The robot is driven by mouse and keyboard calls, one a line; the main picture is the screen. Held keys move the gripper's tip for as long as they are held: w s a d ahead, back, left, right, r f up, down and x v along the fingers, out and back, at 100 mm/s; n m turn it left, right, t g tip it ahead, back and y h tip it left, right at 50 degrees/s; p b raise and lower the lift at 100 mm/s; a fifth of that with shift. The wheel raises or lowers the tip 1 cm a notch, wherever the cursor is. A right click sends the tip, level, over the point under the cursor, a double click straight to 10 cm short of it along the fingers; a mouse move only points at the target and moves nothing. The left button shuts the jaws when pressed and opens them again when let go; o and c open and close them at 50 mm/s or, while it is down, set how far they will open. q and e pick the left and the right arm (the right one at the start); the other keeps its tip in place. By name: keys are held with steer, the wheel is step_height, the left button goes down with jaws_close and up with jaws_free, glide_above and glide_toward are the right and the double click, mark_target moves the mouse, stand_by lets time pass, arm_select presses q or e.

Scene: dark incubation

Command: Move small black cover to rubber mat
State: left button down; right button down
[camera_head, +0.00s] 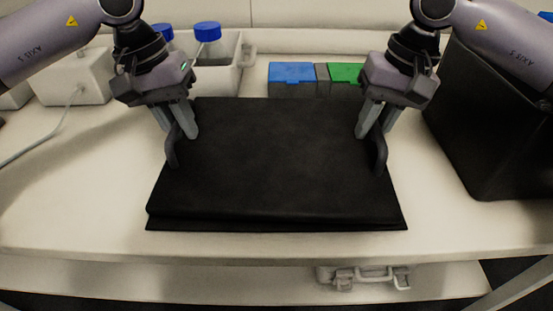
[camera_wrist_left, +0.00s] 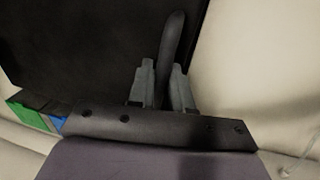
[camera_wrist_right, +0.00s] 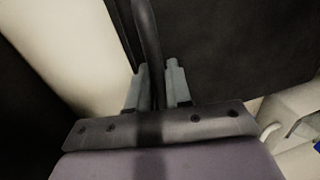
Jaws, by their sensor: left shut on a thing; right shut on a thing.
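The small black cover (camera_head: 280,150) is a wide, flat-topped dark piece in the middle of the bench, with a curved handle on each side. A thin black rubber mat (camera_head: 395,223) shows as a strip along its front edge and front right corner; the rest is hidden under the cover. I cannot tell whether the cover touches the mat. My left gripper (camera_head: 181,133) is shut on the cover's left handle, also seen in the left wrist view (camera_wrist_left: 172,40). My right gripper (camera_head: 371,130) is shut on the right handle, also seen in the right wrist view (camera_wrist_right: 147,30).
A large dark box (camera_head: 490,130) stands at the right. Behind are a white rack (camera_head: 225,80) with blue-capped bottles, a blue-lidded box (camera_head: 292,74) and a green-lidded box (camera_head: 345,74). A white device (camera_head: 75,80) with a cable is at the left. The bench's front strip is clear.

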arm_select(q)
steer(key=shift+a+f+b, duration=0.15)
steer(key=shift+f+b, duration=0.45)
steer(key=shift+f, duration=0.1)
arm_select(e)
steer(key=shift+f, duration=0.75)
arm_select(q)
steer(key=c, duration=1)
jaws_free()
steer(key=shift+s, duration=0.1)
steer(key=shift+c, duration=0.2)
arm_select(e)
steer(key=c, duration=1)
jaws_free()
steer(key=shift+s+f, duration=0.15)
steer(key=shift+c, duration=0.2)
steer(key=shift+a, duration=0.1)
steer(key=shift+s, duration=0.1)
arm_select(q)
step_height(320, 180, up, 8)
steer(key=a, duration=0.1)
steer(key=shift+a, duration=0.3)
arm_select(e)
step_height(320, 180, up, 9)
steer(key=d, duration=0.1)
steer(key=shift+d+r, duration=0.2)
steer(key=shift+d, duration=0.1)
